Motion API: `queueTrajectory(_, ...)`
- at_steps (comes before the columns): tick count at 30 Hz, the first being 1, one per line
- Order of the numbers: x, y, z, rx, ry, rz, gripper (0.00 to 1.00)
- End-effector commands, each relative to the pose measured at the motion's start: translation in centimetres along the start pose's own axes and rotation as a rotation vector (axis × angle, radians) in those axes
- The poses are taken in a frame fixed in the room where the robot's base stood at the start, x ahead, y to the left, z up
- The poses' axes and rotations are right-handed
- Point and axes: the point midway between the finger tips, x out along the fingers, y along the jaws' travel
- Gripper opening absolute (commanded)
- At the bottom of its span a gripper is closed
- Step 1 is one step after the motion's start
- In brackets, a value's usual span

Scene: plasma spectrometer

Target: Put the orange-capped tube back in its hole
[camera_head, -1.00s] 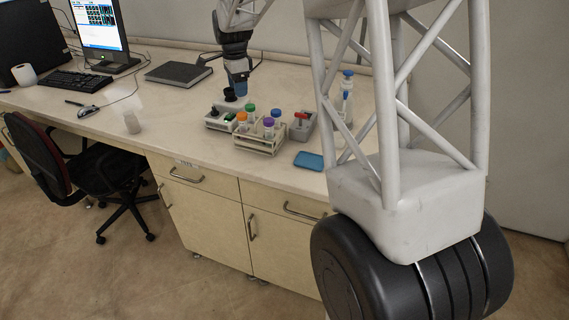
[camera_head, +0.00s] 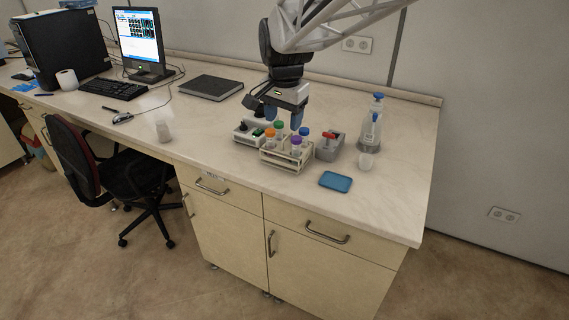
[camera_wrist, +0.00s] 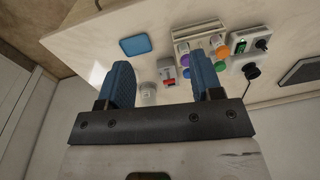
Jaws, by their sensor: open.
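The orange-capped tube (camera_head: 271,134) stands at the left of a pale rack (camera_head: 286,164); its lower part is hidden, so I cannot tell how it sits in a hole. Green-, purple- and blue-capped tubes stand beside it. My gripper (camera_head: 284,116) is open and empty, its blue fingers spread above the back of the rack. In the wrist view the orange cap (camera_wrist: 221,52) shows beyond the right finger, near the rack's edge. The fingers of my gripper (camera_wrist: 160,75) have nothing between them.
A grey box with a red switch (camera_head: 329,147) stands right of the rack, and a white control box (camera_head: 243,131) behind it to the left.

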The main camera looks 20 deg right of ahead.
Motion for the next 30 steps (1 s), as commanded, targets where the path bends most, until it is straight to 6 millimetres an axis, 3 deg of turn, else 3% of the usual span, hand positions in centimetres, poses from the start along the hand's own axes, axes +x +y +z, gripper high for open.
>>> queueTrajectory(14,-1.0,8.9,8.9,-0.378,0.048,-0.035,0.6)
queueTrajectory(24,0.1,15.2,14.8,-0.646,0.088,-0.048,0.6)
queueTrajectory(30,1.1,17.8,17.4,-0.77,0.107,-0.051,0.6)
